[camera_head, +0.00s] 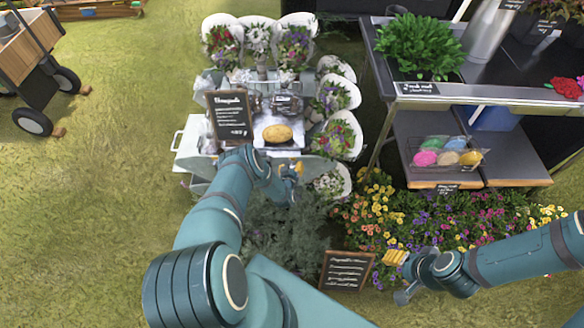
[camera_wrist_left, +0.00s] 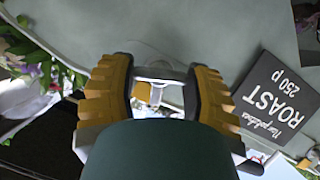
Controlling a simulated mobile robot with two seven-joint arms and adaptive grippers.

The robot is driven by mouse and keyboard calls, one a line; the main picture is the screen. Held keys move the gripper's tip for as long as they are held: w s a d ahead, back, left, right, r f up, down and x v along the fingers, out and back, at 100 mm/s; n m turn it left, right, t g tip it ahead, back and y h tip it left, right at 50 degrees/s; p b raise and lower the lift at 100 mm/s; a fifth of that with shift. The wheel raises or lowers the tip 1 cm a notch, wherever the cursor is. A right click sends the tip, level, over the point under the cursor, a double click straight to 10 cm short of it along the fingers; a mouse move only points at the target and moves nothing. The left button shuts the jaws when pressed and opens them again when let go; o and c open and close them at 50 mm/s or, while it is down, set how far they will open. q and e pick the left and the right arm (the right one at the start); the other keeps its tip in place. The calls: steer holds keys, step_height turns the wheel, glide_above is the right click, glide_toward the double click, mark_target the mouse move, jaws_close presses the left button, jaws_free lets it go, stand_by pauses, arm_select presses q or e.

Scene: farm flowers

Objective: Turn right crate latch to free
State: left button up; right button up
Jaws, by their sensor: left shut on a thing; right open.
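My left gripper (camera_head: 292,170) reaches to the front of the stall, below the tray with a potato. In the left wrist view its two yellow fingers (camera_wrist_left: 160,88) stand on either side of a small metal fitting (camera_wrist_left: 160,72), which looks like the latch. The gripper is shut on it. The fitting sits against a pale grey panel (camera_wrist_left: 180,25). The fitting's turn angle is hard to tell, and the head view hides it behind the gripper. My right gripper (camera_head: 395,257) is open and empty above the flowers at the right.
A price board (camera_head: 229,115) and a potato (camera_head: 278,133) are on the stall. A ROAST sign (camera_wrist_left: 276,98) is close to my left gripper's right side. Bouquets in white holders (camera_head: 341,134) line the stall's right side. A small chalkboard (camera_head: 346,271) stands among the plants.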

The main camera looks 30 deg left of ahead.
arm_select(q)
steer(key=n+t+h, duration=0.1)
steer(key=n, duration=0.1)
steer(key=n+t+h, duration=0.1)
steer(key=n, duration=0.2)
steer(key=shift+s+a+f+t, duration=0.1)
steer(key=shift+s+f+t, duration=0.1)
steer(key=shift+t, duration=0.1)
steer(key=n+t+h, duration=0.1)
steer(key=n, duration=0.2)
steer(key=shift+n+t, duration=0.3)
steer(key=shift+f+n+t, duration=0.1)
steer(key=shift+n+t, duration=0.4)
steer(key=shift+n, duration=0.5)
steer(key=shift+w, duration=0.1)
steer(key=o, duration=1.2)
steer(key=s+d, duration=0.1)
steer(key=s, duration=1.1)
steer(key=shift+d, duration=0.4)
